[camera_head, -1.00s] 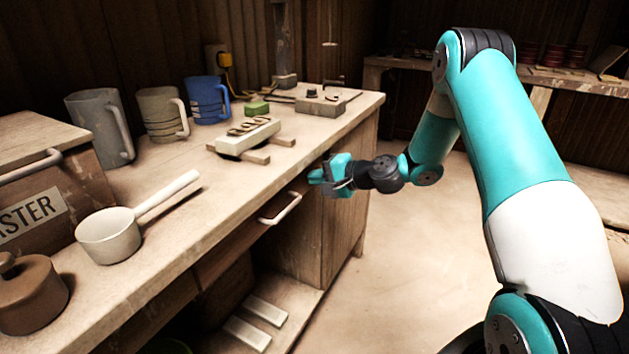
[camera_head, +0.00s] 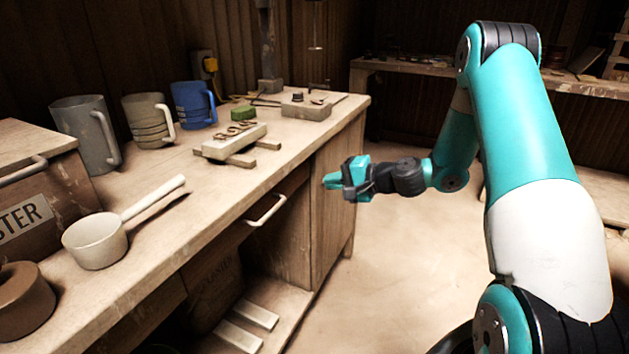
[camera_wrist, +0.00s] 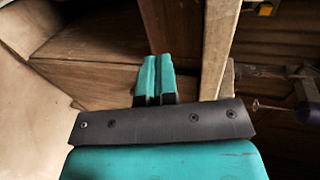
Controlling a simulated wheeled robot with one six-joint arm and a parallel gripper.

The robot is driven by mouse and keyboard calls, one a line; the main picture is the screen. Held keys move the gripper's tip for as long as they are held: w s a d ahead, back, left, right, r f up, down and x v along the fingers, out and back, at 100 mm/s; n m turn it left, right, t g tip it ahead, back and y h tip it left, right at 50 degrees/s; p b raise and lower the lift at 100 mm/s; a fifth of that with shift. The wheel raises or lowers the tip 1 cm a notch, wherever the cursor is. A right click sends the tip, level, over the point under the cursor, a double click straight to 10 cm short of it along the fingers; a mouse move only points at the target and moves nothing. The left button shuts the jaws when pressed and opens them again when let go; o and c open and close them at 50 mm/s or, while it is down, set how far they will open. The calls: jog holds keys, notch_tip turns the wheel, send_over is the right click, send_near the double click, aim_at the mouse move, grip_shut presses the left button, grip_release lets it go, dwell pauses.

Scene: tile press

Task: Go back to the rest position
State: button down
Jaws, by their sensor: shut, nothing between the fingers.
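My gripper (camera_head: 332,181) is in front of the workbench (camera_head: 340,113), beside its right-hand cabinet and to the right of the white drawer handle (camera_head: 265,211). It points left toward the bench, below the level of the top. Its fingers are shut with nothing between them. In the wrist view the two teal fingers (camera_wrist: 156,80) lie together, pointing at wooden surfaces. My arm reaches in from the right and does not seem to touch the bench.
On the bench stand a white saucepan (camera_head: 96,241), a grey jug (camera_head: 83,130), a beige jug (camera_head: 145,121), a blue jug (camera_head: 190,105) and a pale block on wooden strips (camera_head: 232,141). A green block (camera_head: 243,113) lies behind. Open floor (camera_head: 410,270) is right of the bench.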

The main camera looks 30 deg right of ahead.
jog(key=v, duration=0.5)
jog(key=shift+s+a, duration=0.1)
jog(key=s+a+r+n+g, duration=0.2)
jog(key=s+a+n+g, duration=0.15)
jog(key=a, duration=0.35)
jog(key=s+a+r+n+g, duration=0.2)
jog(key=s+a+r+n, duration=0.15)
jog(key=a, duration=0.35)
jog(key=s+a+r+n+g, duration=0.2)
jog(key=a+n+g, duration=0.15)
jog(key=a, duration=0.45)
jog(key=s+a+r+n+g+h, duration=0.2)
jog(key=s+n, duration=0.2)
jog(key=s, duration=0.5)
jog(key=s+a+r+n+g+h, duration=0.15)
jog(key=s+n, duration=0.25)
jog(key=s, duration=0.5)
notch_tip(320, 180, up, 19)
jog(key=p, duration=1.9)
jog(key=shift+a, duration=0.4)
